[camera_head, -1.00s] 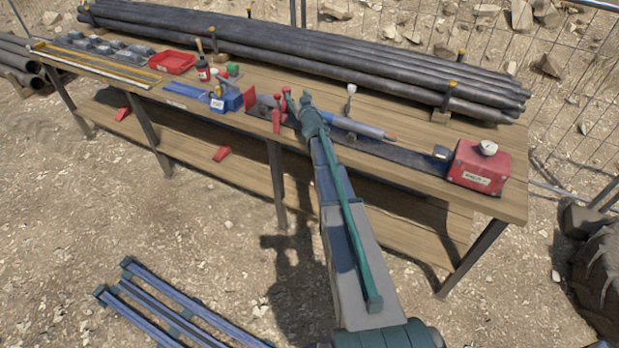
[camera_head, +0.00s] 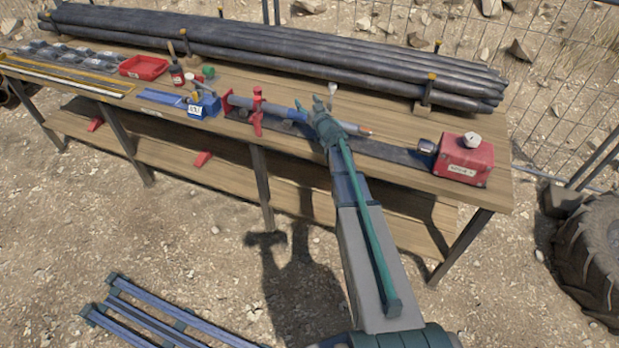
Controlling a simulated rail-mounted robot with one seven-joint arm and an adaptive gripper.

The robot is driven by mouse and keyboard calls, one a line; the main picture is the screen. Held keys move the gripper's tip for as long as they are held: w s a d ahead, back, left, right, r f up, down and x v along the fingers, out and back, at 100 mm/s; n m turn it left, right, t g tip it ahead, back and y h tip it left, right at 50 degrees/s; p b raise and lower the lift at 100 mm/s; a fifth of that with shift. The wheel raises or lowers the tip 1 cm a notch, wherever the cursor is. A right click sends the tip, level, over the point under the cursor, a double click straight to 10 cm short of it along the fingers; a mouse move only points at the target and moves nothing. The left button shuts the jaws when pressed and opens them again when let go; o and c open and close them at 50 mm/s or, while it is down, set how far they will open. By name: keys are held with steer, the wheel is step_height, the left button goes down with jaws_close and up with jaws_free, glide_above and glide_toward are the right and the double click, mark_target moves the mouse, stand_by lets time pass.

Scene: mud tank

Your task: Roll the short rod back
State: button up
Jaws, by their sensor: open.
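The short rod (camera_head: 285,111) is a blue-grey bar with an orange tip (camera_head: 366,132) at its right end. It lies along the bench near the front edge. A red clamp-like stand (camera_head: 257,112) is at its left part, and a red end piece (camera_head: 228,101) is farther left. My gripper (camera_head: 321,104), dark green, is over the middle of the rod and hides part of it. Its fingers are apart. I cannot tell whether they touch the rod.
A red box with a gauge (camera_head: 464,160) stands at the bench's right end. A thin post (camera_head: 332,89) rises behind the rod. Long dark pipes (camera_head: 300,50) fill the bench's back. A blue block (camera_head: 204,105) and red tray (camera_head: 143,67) are to the left.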

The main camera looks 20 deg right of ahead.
steer(key=s+b, duration=0.2)
steer(key=s, duration=0.8)
steer(key=w+a+f+n+y+b, duration=0.1)
steer(key=w+a+f+n+b, duration=0.15)
steer(key=a, duration=0.35)
steer(key=w+a+f+n+b, duration=0.1)
steer(key=a+f+n+b, duration=0.25)
steer(key=a, duration=0.25)
steer(key=s+d+f+m+g+h+b, duration=0.1)
steer(key=s+f+m+g+h, duration=0.1)
steer(key=f, duration=0.7)
steer(key=s+d+f+m+g+h, duration=0.1)
steer(key=s+f+m+g, duration=0.1)
steer(key=s+f, duration=0.3)
steer(key=shift+s+f+g+h+b, duration=0.3)
steer(key=shift+f+g+h+b, duration=0.15)
steer(key=shift+f, duration=1.6)
steer(key=shift+d, duration=0.1)
